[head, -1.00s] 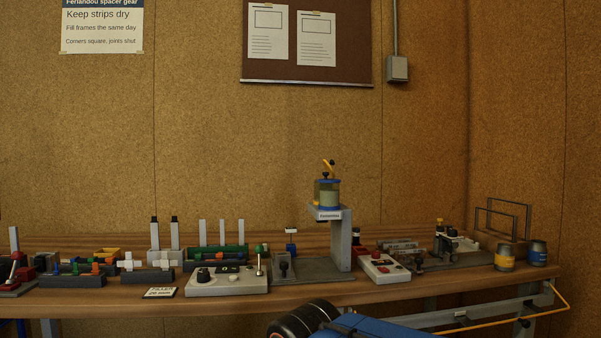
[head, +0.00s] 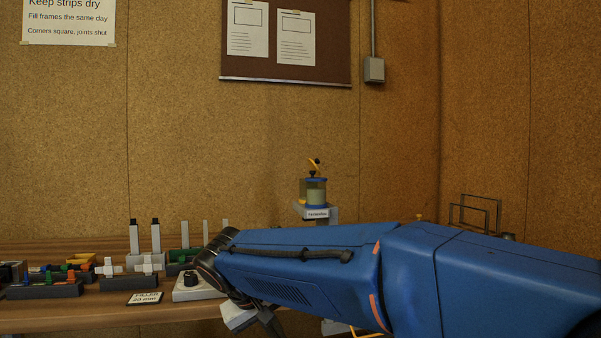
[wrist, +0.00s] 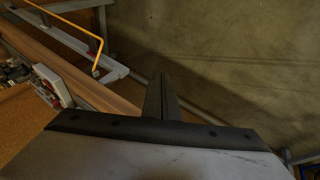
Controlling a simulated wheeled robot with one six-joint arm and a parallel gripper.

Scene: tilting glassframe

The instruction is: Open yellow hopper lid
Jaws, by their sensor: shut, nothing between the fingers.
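The hopper (head: 316,196) is a small clear container with greenish contents and blue bands, on a grey stand above the bench. A yellow piece (head: 314,163) with dark parts slants up at its top; I cannot tell whether this is the lid or a handle on it. My gripper (head: 268,325) hangs low in front of the bench, below and left of the hopper, well apart from it. In the wrist view, my gripper's dark fingers (wrist: 161,97) are together and empty. The hopper is not seen there.
My blue arm hides the bench's right half. A pale control box (head: 187,290), dark trays of coloured parts (head: 45,290) and upright strips (head: 134,240) stand left. A yellow bent rod (wrist: 97,48) and white box with red (wrist: 52,86) show in the wrist view.

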